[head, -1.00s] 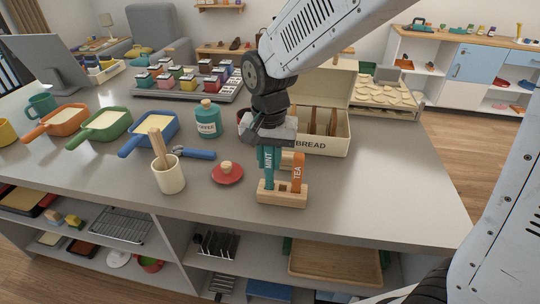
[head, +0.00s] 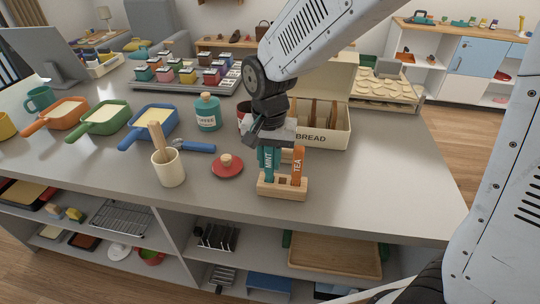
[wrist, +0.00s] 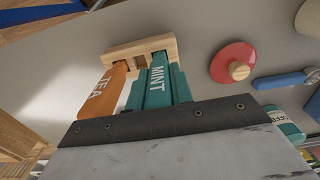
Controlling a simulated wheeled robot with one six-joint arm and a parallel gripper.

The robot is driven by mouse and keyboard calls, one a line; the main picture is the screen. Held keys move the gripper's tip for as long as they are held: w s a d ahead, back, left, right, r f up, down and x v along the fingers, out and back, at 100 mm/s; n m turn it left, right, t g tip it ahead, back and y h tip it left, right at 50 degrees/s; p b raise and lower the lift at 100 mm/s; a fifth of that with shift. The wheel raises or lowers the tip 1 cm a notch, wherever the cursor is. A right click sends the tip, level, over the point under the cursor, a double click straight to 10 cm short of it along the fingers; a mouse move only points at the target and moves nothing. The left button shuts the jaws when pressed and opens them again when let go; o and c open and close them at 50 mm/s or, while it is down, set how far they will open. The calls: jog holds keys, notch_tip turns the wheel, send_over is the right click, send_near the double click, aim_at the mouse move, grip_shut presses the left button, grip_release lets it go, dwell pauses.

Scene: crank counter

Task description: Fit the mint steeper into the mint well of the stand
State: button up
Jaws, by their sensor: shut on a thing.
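The mint steeper (head: 268,161), a teal upright bar marked MINT, is held by its upper part in my gripper (head: 269,140). It also shows in the wrist view (wrist: 158,84). Its lower end is at the left side of the wooden stand (head: 282,190), at the mint well; I cannot tell how deep it sits. The stand shows in the wrist view too (wrist: 120,52). The orange tea steeper (head: 298,166) stands upright in the stand's right side, close beside the mint one. My gripper's fingertips are largely hidden.
A red lid with a wooden knob (head: 227,167) and a cream pot with wooden utensils (head: 168,169) stand to the left. The bread box (head: 318,138) is close behind my gripper. The counter to the right of the stand is clear.

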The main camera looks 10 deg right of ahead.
jog(key=shift+f, duration=0.3)
jog(key=o, duration=1)
